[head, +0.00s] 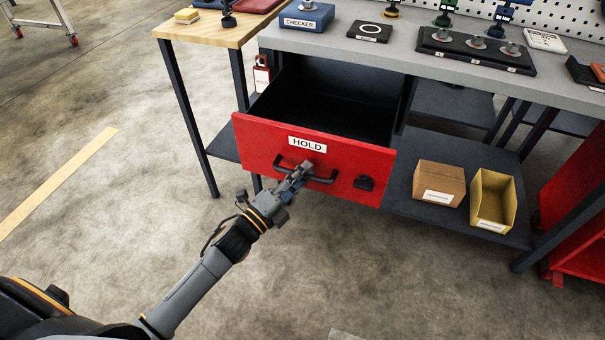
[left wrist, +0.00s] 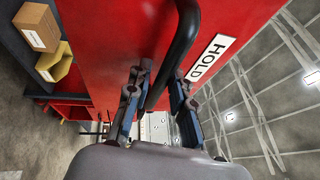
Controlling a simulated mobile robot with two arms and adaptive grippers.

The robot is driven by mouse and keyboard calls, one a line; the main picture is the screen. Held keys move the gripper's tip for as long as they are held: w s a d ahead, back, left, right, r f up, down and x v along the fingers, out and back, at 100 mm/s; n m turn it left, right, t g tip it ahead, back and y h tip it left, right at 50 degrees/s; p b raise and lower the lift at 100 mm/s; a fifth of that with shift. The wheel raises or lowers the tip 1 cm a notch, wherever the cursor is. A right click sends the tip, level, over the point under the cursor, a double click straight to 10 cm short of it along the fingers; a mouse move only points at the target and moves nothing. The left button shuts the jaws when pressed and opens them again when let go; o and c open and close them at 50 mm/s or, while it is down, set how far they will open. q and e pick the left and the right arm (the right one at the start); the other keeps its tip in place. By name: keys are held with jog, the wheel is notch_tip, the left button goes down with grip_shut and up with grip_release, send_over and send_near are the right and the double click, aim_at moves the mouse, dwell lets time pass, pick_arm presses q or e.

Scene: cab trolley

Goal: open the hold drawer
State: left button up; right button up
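The red hold drawer (head: 255,140) is pulled well out from under the grey bench, and its dark inside looks empty. A white HOLD label (head: 307,144) is on its front; it also shows in the left wrist view (left wrist: 210,57). My left gripper (head: 299,173) is at the dark bar handle (head: 322,180) on the drawer front. In the left wrist view the handle (left wrist: 187,38) passes between the two fingers (left wrist: 160,85), which look closed around it. My right gripper is not in view.
A brown box (head: 439,182) and an open yellow bin (head: 493,200) stand on the lower shelf (head: 405,200) at right. A wooden side table (head: 215,33) adjoins the bench at left. The concrete floor (head: 330,275) before the drawer is clear.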

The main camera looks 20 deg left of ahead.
pick_arm(q)
jog(key=v, duration=1.2)
